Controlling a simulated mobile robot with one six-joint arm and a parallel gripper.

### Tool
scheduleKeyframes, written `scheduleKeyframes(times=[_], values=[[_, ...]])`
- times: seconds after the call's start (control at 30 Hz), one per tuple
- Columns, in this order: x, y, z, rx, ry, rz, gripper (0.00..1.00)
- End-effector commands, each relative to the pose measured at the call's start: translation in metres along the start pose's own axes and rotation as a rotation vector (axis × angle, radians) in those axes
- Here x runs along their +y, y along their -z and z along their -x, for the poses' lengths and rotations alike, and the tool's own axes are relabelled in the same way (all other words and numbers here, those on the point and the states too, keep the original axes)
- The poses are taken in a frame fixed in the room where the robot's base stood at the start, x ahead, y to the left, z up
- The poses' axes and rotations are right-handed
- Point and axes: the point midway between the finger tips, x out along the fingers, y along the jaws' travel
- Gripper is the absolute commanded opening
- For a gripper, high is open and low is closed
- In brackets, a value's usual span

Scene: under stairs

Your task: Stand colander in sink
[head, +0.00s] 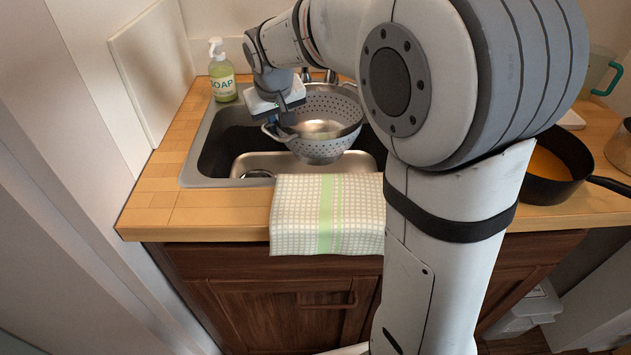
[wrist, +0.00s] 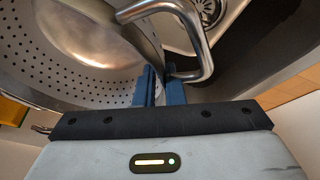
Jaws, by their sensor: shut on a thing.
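A grey metal colander (head: 324,149) with rows of holes hangs over the sink (head: 190,178) in the head view, slightly tilted. My gripper (head: 282,126) is at its left side, at the looped handle. In the wrist view my gripper's blue fingers (wrist: 160,88) are shut on the colander's handle (wrist: 206,48), and the colander bowl (wrist: 62,68) fills the upper left. The sink's basin and a drain show beneath the colander. Whether the colander's base touches the basin floor cannot be told.
A soap bottle (head: 222,72) stands behind the sink's left corner. A checked towel (head: 300,215) drapes over the front counter edge. A dark pan (head: 555,170) with orange contents stands at right, near a jug (head: 600,72). A wall board (head: 150,68) bounds the left side.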

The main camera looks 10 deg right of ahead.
Motion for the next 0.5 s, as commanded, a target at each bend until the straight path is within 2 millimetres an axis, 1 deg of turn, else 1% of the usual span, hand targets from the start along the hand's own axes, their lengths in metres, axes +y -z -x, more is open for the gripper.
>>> scheduleKeyframes(times=[0.03,0.2,0.43,0.5], values=[[-0.001,-0.003,-0.008,-0.001,0.0,0.001,0.0],[-0.005,-0.014,-0.034,-0.001,-0.001,0.004,0.0],[-0.008,-0.022,-0.055,0.0,0.0,0.002,0.0],[-0.009,-0.027,-0.066,-0.001,0.0,0.003,0.0]])
